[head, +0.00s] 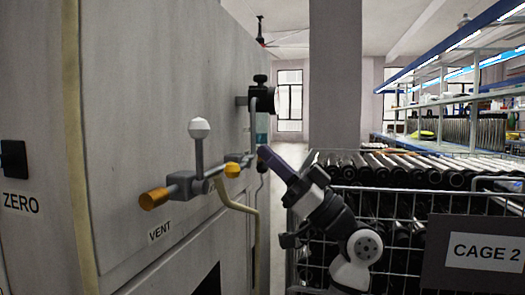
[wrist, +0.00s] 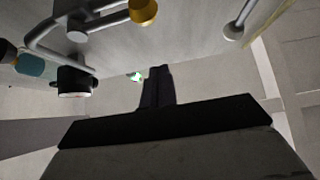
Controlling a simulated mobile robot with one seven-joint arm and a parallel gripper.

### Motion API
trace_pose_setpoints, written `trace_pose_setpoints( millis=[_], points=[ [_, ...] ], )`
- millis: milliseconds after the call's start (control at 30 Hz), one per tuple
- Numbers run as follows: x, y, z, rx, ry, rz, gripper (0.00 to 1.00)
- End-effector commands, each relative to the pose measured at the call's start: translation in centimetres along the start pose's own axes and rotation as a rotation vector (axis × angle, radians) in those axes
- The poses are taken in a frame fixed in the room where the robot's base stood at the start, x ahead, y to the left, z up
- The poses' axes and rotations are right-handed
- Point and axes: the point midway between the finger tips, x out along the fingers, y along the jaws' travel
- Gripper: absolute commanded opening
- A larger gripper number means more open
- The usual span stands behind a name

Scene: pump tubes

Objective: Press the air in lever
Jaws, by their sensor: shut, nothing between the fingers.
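No label reading "air in" is visible, so I cannot tell which lever it names. In the head view, a lever with a white ball knob (head: 199,128) stands upright on a valve on the grey cabinet, above the word VENT. A yellow knob (wrist: 143,12) and a pale ball-ended rod (wrist: 233,30) lie ahead.
A black-knobbed fitting (head: 261,98) juts from the cabinet (head: 140,100) beyond the lever. A wire cage of dark tubes (head: 400,165), with a CAGE 2 sign (head: 484,252), stands close on the right. A pillar (head: 335,75) rises behind. Free floor shows between cabinet and cage.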

Motion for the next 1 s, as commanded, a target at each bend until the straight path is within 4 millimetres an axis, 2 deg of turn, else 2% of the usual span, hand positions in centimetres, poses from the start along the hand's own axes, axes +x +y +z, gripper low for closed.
trace_pose_setpoints(
  millis=[33, 133, 333, 500, 1000],
  points=[
    [-1.3, 0.1, 0.2, 0.003, -0.001, 0.002, 0.0],
    [-3.4, 0.3, 0.1, 0.002, -0.002, 0.001, 0.0],
    [-6.1, 0.4, 0.1, 0.003, -0.001, -0.001, 0.0],
    [-6.8, 0.4, 0.1, 0.001, -0.002, -0.003, 0.0],
    [-6.8, 0.4, 0.1, 0.001, -0.002, -0.003, 0.0]
  ],
)
